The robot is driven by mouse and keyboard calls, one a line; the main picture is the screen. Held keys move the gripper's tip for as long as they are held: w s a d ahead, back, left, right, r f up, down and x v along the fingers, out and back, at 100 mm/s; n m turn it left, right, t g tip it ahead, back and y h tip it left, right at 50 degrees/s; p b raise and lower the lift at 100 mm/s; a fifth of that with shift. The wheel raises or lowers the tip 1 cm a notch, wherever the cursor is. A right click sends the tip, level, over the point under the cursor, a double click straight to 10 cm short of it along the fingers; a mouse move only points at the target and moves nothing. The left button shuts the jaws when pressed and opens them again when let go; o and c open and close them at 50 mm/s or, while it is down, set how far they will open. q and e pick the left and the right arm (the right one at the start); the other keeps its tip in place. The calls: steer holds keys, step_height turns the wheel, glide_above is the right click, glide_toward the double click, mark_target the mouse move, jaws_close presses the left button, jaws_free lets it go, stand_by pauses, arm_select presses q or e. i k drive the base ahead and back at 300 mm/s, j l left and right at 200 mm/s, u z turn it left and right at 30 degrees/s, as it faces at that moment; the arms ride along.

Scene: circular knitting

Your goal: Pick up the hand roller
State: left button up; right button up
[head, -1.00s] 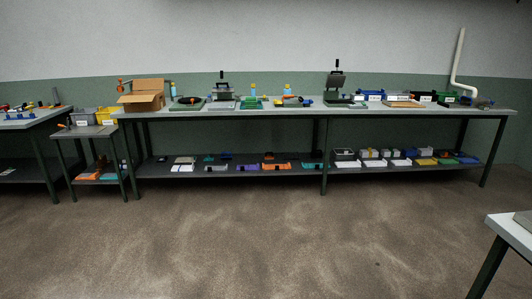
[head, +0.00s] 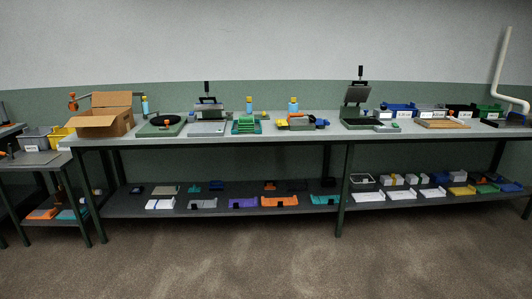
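I cannot pick out the hand roller for certain at this distance. Small tools stand on the long workbench (head: 222,133), among them a yellow, grey and blue device (head: 300,122) near the middle. A black round plate on a green base (head: 161,125) stands to its left. Neither of my grippers is in view.
An open cardboard box (head: 104,116) stands at the bench's left end. Presses with raised lids (head: 357,95) and coloured bins (head: 489,111) stand along it. The lower shelf (head: 338,199) holds several trays. A small side table (head: 34,158) stands at left. The floor (head: 250,255) ahead is clear.

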mark_target(311, 118)
steer(key=i, duration=0.7)
steer(key=i+z, duration=0.15)
steer(key=i, duration=0.5)
steer(key=i+j, duration=0.2)
steer(key=i, duration=0.5)
steer(key=l+z, duration=0.05)
